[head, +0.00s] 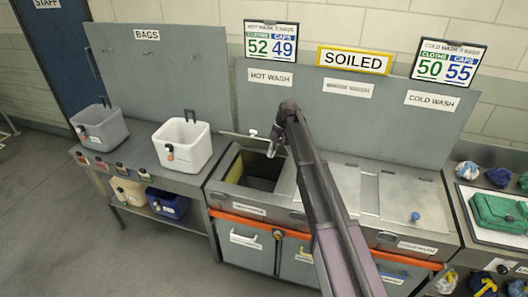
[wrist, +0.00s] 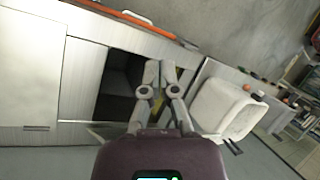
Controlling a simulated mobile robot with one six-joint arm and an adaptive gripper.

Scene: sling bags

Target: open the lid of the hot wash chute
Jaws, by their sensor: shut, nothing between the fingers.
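The hot wash chute (head: 232,172) is at the left end of the metal counter, below the HOT WASH label. Its opening is uncovered and shows a dark inside with a yellowish side. A thin pale bar (head: 238,135) at the back edge of the opening seems to be part of its raised lid; most of the lid is hard to make out. My gripper (head: 271,152) is above the back right of the opening, shut and empty. In the wrist view the gripper (wrist: 160,68) overlaps the right end of the dark opening (wrist: 118,82). Contact with the lid cannot be told.
A white bin (head: 183,147) and a grey bin (head: 99,126) stand on the bench at left. The other chute lids (head: 345,183) to the right lie flat. An upright backboard (head: 310,112) stands behind the counter. A green bag (head: 497,212) lies at far right.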

